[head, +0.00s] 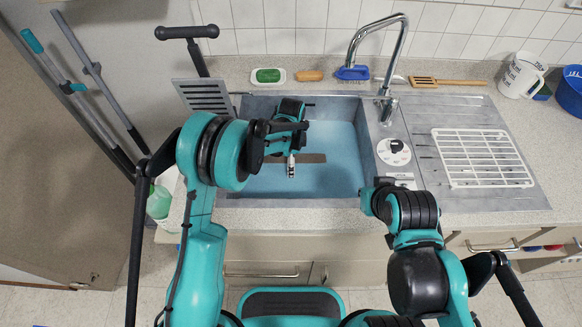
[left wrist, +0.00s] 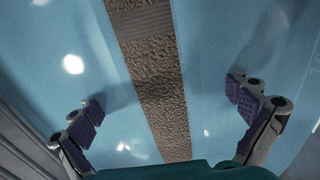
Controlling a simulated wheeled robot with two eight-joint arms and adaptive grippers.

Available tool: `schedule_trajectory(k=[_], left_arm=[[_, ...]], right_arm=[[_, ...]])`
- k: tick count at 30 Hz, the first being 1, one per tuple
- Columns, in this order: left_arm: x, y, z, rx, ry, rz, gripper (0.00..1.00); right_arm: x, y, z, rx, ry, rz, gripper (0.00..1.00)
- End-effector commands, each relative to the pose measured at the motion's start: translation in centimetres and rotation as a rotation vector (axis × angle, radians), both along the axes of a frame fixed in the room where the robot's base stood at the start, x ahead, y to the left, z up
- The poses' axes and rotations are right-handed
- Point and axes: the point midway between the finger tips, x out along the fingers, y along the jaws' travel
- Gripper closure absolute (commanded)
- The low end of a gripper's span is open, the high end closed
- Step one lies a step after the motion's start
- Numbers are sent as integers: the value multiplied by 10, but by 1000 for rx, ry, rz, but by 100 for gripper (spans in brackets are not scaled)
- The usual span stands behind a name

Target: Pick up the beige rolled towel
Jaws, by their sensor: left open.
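A brown-beige strip with a rough, towel-like surface, seemingly the rolled towel (head: 315,158), lies in the blue-looking sink basin (head: 335,135). In the left wrist view the towel (left wrist: 152,70) runs lengthwise between the fingers, with a smoother ribbed band near the top. My left gripper (head: 291,168) is over the basin and partly covers the towel in the head view. In the left wrist view my left gripper (left wrist: 165,98) is open, one finger on each side of the towel, with visible gaps. Contact cannot be told. My right arm is folded at the sink's front right; its fingers do not show.
A tall faucet (head: 381,45) stands at the back right of the sink. A white rack (head: 482,158) lies on the drainboard. A soap dish (head: 268,76), a tan brush (head: 309,76) and a blue brush (head: 352,73) line the back. A mug (head: 520,75) stands right.

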Motion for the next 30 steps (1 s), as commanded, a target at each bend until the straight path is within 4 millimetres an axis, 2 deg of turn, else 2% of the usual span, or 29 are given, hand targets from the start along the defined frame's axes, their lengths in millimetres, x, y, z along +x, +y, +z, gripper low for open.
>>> schedule_trajectory(k=[1,7,15,16,23,26,30], left_arm=[[0,0,-5,0,0,0,0],[0,0,-3,0,0,1,0],[0,0,-3,0,0,1,71],[0,0,-3,0,0,1,74],[0,0,-1,0,0,1,74],[0,0,9,0,0,1,74],[0,0,36,0,0,1,74]], right_arm=[[0,0,-3,0,0,0,100],[0,0,-1,0,0,0,100],[0,0,-1,0,0,0,100],[0,0,-1,0,0,0,100],[0,0,0,0,0,0,100],[0,0,5,0,0,0,100],[0,0,17,0,0,0,100]])
